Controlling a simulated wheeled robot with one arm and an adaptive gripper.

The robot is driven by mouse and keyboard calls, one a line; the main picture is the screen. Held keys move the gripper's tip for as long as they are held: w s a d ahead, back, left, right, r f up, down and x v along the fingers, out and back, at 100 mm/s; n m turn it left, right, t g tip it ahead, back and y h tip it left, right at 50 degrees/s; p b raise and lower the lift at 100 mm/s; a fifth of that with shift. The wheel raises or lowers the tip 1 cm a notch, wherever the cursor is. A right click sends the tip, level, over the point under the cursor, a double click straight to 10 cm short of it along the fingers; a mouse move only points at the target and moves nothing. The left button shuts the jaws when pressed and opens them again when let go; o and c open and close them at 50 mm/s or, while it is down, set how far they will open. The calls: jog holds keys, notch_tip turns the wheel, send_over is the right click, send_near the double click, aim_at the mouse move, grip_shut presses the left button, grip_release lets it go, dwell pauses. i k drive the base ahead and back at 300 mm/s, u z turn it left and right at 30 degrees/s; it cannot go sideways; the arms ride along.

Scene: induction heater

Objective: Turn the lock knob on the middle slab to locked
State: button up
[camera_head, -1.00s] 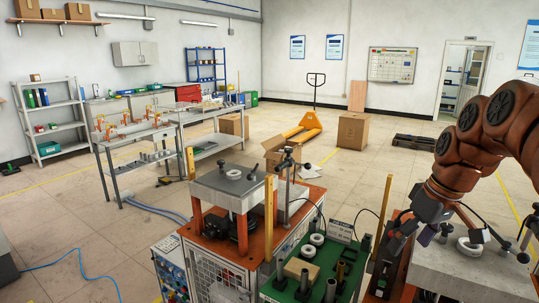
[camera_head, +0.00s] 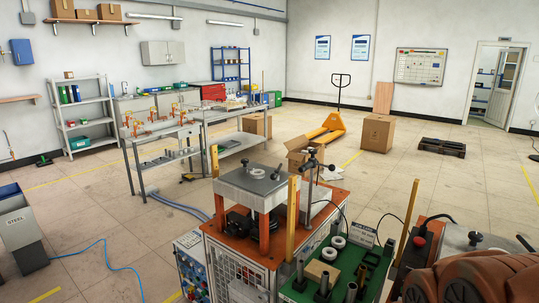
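A grey slab (camera_head: 240,182) on orange legs stands at the lower middle, with a white ring and a small dark knob (camera_head: 276,175) on top. A second grey slab (camera_head: 455,243) at the right edge carries another black knob (camera_head: 475,239) and is partly hidden by my arm. I cannot tell which slab is the middle one, nor read either knob's setting. My brown arm fills the lower right corner. My gripper is out of view.
A post with a black clamp handle (camera_head: 312,163) rises right of the first slab. Yellow uprights (camera_head: 293,204) flank it. A green tray (camera_head: 300,290) with white rings and dark cylinders lies in front. Open floor lies to the left and behind.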

aim_at(474, 237)
jog(key=z, duration=2.7)
jog(key=i, duration=0.5)
jog(key=u, duration=3.3)
